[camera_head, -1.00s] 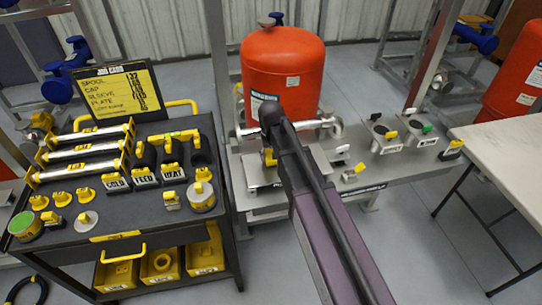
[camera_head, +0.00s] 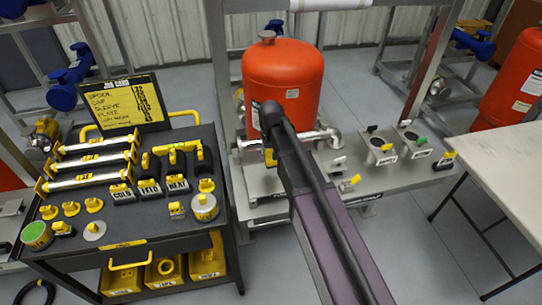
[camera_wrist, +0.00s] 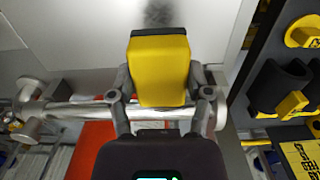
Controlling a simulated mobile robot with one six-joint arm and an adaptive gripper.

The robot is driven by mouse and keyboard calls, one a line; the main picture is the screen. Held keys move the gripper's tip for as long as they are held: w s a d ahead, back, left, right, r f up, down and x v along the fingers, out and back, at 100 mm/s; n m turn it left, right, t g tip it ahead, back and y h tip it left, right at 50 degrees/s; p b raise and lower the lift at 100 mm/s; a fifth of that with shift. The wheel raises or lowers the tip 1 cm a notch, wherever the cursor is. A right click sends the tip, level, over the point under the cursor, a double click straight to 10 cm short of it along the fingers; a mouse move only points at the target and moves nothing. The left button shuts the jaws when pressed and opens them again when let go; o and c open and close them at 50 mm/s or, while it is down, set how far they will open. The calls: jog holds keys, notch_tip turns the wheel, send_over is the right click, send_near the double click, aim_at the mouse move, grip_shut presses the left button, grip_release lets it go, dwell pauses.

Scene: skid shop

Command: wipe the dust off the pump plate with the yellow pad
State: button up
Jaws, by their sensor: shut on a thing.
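The yellow pad (camera_wrist: 159,70) with a dark edge is held between the two fingers of my gripper (camera_wrist: 160,80) in the wrist view. The pale grey pump plate (camera_wrist: 205,30) lies beyond it, with a dark smudge of dust (camera_wrist: 158,13) at the top edge of the picture, ahead of the pad. Whether the pad touches the plate I cannot tell. In the head view the plate (camera_head: 262,186) shows partly behind my arm, and a bit of yellow (camera_head: 270,157) shows by the arm's end. My gripper is mostly hidden there.
A red tank (camera_head: 283,82) stands behind the plate, with a metal pipe (camera_wrist: 90,111) close to my gripper. A dark tool cart (camera_head: 130,222) stands at left, carrying several yellow-marked parts and a job card (camera_head: 120,103). A pale table (camera_head: 505,165) is at right.

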jog(key=shift+r, duration=0.1)
dwell(0.3)
jog(key=shift+r+p, duration=1.45)
jog(key=shift+p, duration=0.05)
jog(key=shift+s+f, duration=0.1)
